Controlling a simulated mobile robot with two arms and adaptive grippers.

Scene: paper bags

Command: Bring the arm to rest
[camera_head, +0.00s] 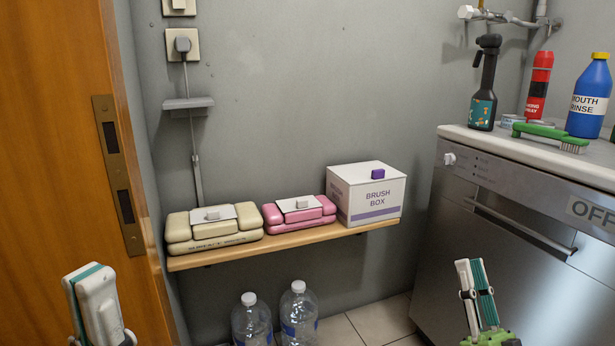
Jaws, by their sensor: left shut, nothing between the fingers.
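My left gripper (92,276) is at the lower left of the head view, in front of the wooden door. It points up, its fingers are together and it holds nothing. My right gripper (469,268) is at the lower right, in front of the grey appliance. It also points up, with its fingers side by side and close together, and nothing shows between them. Both grippers appear clear of the shelf. Most of both arms lies outside the picture.
A wooden shelf (225,257) holds a beige pack (213,232), a pink pack (297,215) and a brush box (376,198). Two water bottles (299,315) stand below. The appliance (500,220) carries a spray bottle (483,100), a red can, a blue bottle and a green brush.

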